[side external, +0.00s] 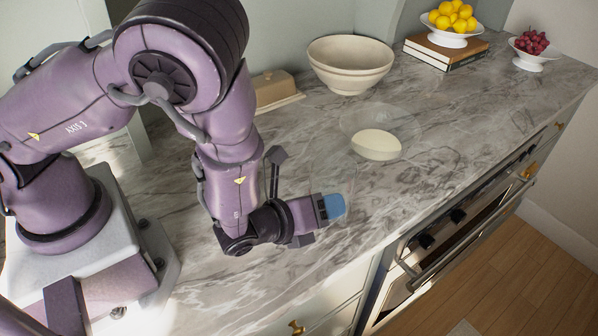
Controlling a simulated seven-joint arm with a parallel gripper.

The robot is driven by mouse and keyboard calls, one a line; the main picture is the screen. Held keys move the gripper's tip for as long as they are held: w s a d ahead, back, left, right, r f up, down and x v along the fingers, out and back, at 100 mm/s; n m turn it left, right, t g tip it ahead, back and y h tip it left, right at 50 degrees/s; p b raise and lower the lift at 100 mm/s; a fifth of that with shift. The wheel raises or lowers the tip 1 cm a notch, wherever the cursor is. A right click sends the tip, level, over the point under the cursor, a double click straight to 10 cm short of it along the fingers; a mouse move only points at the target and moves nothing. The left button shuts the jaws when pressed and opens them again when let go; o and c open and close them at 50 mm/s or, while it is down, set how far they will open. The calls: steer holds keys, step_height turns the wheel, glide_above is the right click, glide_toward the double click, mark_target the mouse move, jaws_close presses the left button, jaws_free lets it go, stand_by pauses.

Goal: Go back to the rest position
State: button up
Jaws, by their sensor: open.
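My gripper (332,207), with a light blue tip, is low over the grey marble counter (420,150), near its front edge. It points to the right in the side external view. It is open, and nothing shows held in it. The gap between its fingers is hard to see from this side. My purple arm bends down to it from the left.
A clear bowl with a pale round bottom (377,145) stands just behind and right of my gripper. Cream bowls (350,65), a butter dish (275,88), books (445,52) under a lemon stand (449,37), and a grape bowl (533,55) stand farther back. An oven (460,235) is below the edge.

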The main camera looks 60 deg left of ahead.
steer(key=s+a+r+n+g+h, duration=0.1)
steer(key=a+r+n+g, duration=0.15)
steer(key=r+n, duration=0.6)
steer(key=a+r+n+g+h, duration=0.15)
steer(key=r+n+g, duration=0.25)
steer(key=r+n, duration=0.45)
steer(key=s+a+r+n+g+y, duration=0.1)
steer(key=s+a+r+n+y, duration=0.1)
steer(key=s+a+r+n, duration=0.6)
steer(key=s+a+r, duration=0.1)
steer(key=s+r, duration=0.1)
steer(key=s, duration=0.4)
steer(key=shift+a+r+n+g, duration=0.3)
steer(key=shift+r+g, duration=0.05)
